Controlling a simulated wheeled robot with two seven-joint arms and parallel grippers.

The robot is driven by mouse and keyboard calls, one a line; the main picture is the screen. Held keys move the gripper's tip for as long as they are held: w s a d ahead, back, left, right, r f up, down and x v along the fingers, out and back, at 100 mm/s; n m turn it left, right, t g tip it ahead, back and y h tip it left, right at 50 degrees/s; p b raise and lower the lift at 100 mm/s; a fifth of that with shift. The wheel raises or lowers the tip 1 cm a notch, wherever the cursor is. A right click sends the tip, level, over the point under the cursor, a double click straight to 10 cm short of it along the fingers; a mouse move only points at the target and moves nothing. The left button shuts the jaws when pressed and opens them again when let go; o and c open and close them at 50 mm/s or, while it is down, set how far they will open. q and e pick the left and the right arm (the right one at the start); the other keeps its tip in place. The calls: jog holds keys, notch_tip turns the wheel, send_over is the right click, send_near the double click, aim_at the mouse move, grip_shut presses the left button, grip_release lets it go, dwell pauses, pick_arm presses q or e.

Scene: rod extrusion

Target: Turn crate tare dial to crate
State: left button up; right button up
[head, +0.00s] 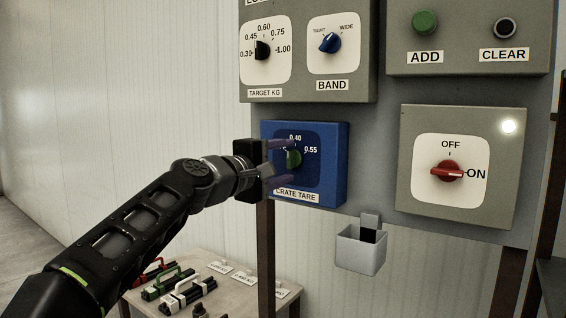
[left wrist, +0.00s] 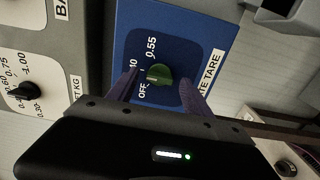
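The crate tare panel (head: 333,165) is a blue box with a dark dial face marked 0.40 and 0.55. Its green dial knob (head: 294,158) also shows in the left wrist view (left wrist: 160,75), where OFF is readable too. My left gripper (head: 289,163) is at the panel, its purple fingers open on either side of the knob. In the left wrist view gaps show between the knob and both fingers (left wrist: 160,90). I cannot tell exactly which mark the knob points to. My right gripper is not in view.
Above are the target kg dial (head: 262,50) and blue band dial (head: 330,42). At right are the green ADD button (head: 425,22), the black CLEAR button (head: 504,28) and a red switch (head: 447,171) at ON. A small bin (head: 361,252) hangs below. A table (head: 232,305) holds several handled items.

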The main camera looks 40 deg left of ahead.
pick_arm(q)
jog(key=s+b, duration=0.2)
jog(key=s, duration=0.5)
jog(key=shift+s, duration=0.4)
dwell(0.5)
